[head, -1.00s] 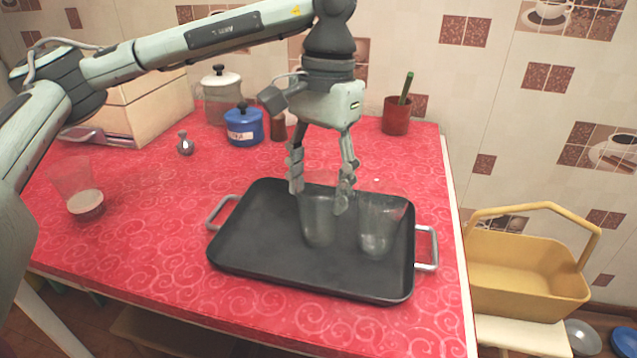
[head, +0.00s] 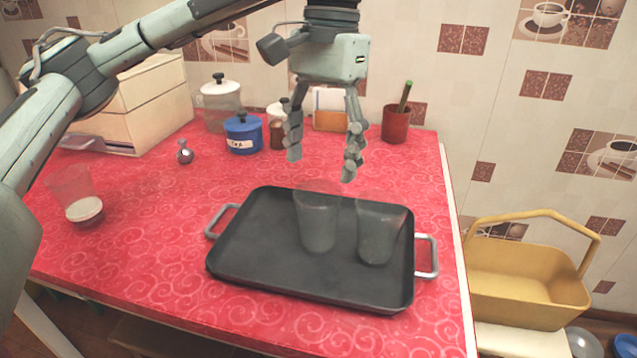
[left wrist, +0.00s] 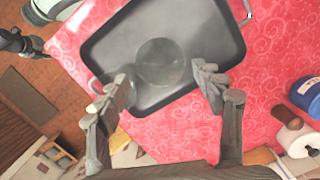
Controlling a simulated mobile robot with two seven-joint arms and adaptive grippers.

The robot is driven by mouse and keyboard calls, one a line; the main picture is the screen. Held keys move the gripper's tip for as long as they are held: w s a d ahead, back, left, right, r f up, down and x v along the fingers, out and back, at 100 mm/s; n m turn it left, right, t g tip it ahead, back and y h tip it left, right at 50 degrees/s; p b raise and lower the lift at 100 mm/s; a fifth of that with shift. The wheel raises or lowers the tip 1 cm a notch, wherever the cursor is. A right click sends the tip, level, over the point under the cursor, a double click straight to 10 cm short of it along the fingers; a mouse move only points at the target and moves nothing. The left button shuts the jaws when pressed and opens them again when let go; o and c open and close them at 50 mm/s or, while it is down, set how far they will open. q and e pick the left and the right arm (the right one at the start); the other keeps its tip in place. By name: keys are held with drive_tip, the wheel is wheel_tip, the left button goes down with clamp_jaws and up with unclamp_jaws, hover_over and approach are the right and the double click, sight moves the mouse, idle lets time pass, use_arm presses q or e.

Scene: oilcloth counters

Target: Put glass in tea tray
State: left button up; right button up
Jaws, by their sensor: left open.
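The dark tea tray (head: 260,272) with two metal handles lies on the red counter; it also shows in the left wrist view (left wrist: 225,45). Two clear glasses stand upright in it: one near the middle (head: 318,225) and one to its right (head: 379,235). A third glass (head: 75,192) with a pale bottom stands on the counter at the far left. My left gripper (head: 320,168) is open and empty, above and behind the middle glass, fingers pointing down. In the left wrist view, a round glass (left wrist: 160,62) shows just beyond the spread fingertips (left wrist: 166,84). My right gripper is not seen.
A blue canister (head: 243,134), a pale lidded jar (head: 222,105), a red cup (head: 396,124) and a cream box (head: 145,105) stand at the back. A small metal item (head: 185,152) lies behind the tray. A yellow basket (head: 525,285) is beyond the counter's right edge.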

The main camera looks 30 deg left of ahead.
use_arm(q)
drive_tip(key=shift+w+r+p, duration=0.2)
drive_tip(key=shift+r+p, duration=0.15)
drive_tip(key=shift+r, duration=1.1)
drive_tip(key=shift+w+r+p, duration=0.15)
drive_tip(key=shift+r+p, duration=0.2)
drive_tip(key=shift+r, duration=1.05)
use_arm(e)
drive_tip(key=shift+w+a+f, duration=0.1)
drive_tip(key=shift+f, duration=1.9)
